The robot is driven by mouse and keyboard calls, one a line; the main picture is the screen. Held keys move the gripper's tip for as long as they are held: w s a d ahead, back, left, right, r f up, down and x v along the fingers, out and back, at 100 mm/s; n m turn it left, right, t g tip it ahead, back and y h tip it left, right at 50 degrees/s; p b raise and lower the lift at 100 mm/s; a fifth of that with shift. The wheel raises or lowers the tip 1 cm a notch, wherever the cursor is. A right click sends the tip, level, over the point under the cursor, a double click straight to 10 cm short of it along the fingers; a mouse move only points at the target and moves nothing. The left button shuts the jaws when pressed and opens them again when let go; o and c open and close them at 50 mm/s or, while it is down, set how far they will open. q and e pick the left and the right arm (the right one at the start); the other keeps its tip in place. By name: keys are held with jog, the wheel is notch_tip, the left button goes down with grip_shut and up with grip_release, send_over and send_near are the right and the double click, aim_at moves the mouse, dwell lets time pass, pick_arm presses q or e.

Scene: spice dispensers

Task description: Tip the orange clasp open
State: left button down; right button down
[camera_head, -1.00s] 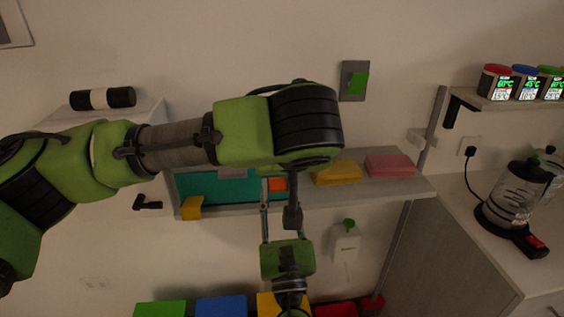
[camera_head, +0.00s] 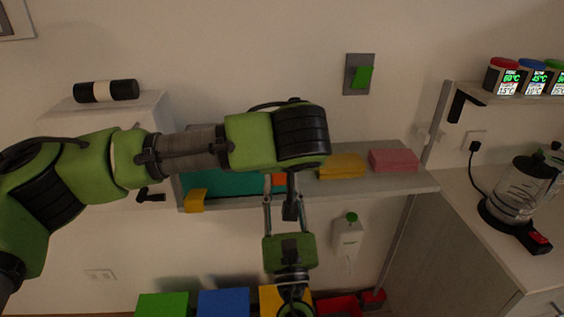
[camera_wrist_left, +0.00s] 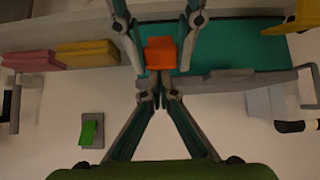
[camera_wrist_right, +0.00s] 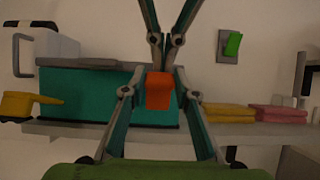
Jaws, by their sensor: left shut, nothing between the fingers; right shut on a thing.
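The orange clasp (camera_head: 279,179) shows as a small patch at the right end of the teal box (camera_head: 228,183) on the shelf, partly behind my left arm in the head view. It is clearer in the left wrist view (camera_wrist_left: 160,53) and the right wrist view (camera_wrist_right: 159,91). My right gripper (camera_head: 281,186) reaches up from below, a finger on each side of the clasp, shut on it. My left gripper (camera_wrist_left: 155,86) comes from above with fingertips together and empty, close by the clasp's upper edge. Whether they touch it I cannot tell.
The grey shelf (camera_head: 390,189) also holds yellow pads (camera_head: 342,167) and pink pads (camera_head: 393,160). A yellow piece (camera_head: 195,201) is at its left end. A white bottle (camera_head: 348,236) hangs below. A coffee pot (camera_head: 516,194) stands on the right counter.

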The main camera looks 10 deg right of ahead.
pick_arm(q)
jog(key=shift+s+d+f, duration=0.15)
jog(key=shift+s+f, duration=0.45)
jog(key=shift+s, duration=0.05)
pick_arm(e)
jog(key=shift+w+d, duration=0.1)
pick_arm(q)
jog(key=shift+s, duration=0.1)
pick_arm(e)
jog(key=c, duration=1.6)
grip_release()
pick_arm(q)
jog(key=shift+r, duration=0.1)
jog(key=shift+w+r, duration=0.1)
jog(key=shift+w, duration=0.1)
